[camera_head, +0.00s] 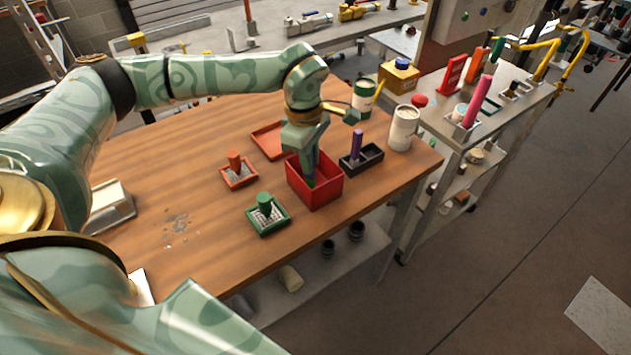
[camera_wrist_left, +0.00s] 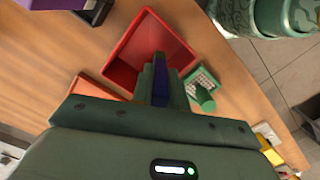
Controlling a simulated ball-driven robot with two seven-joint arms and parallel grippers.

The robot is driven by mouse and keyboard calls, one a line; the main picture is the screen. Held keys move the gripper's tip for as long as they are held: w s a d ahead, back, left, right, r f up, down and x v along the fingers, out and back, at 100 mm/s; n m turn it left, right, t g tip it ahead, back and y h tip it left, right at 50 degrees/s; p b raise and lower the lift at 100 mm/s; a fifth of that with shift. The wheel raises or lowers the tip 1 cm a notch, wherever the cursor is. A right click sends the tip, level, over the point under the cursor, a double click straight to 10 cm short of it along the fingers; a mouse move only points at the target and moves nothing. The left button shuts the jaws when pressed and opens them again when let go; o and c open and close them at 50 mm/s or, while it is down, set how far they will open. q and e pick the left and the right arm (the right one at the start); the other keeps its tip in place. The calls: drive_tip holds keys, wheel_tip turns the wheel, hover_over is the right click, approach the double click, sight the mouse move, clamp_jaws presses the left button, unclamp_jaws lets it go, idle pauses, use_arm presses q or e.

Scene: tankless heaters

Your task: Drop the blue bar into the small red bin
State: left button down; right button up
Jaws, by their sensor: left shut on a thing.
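The small red bin (camera_head: 322,194) stands on the wooden table near its front right edge. It also shows in the left wrist view (camera_wrist_left: 174,38), with its opening toward the camera. My left gripper (camera_head: 311,176) points down at the red bin, with its fingertips over or inside the opening; the exact depth is hard to tell. It is shut on the blue bar (camera_wrist_left: 160,84), which shows as a dark blue strip between the fingers in the left wrist view. The fingers hide most of the bar in the head view. My right gripper is not in view.
A black tray (camera_head: 374,160) with a purple bar (camera_head: 357,145) stands right of the bin. A flat orange-red tray (camera_head: 268,141), a small red holder (camera_head: 238,178) and a green holder (camera_head: 269,222) lie to its left. The table's left-middle is mostly clear.

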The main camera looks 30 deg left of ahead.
use_arm(q)
drive_tip(key=c, duration=1.3)
unclamp_jaws()
wheel_tip(320, 180, up, 16)
drive_tip(key=a+p, duration=0.1)
drive_tip(key=p, duration=0.2)
drive_tip(key=shift+a+r+p, duration=0.15)
drive_tip(key=shift+p, duration=0.2)
drive_tip(key=shift+s, duration=0.1)
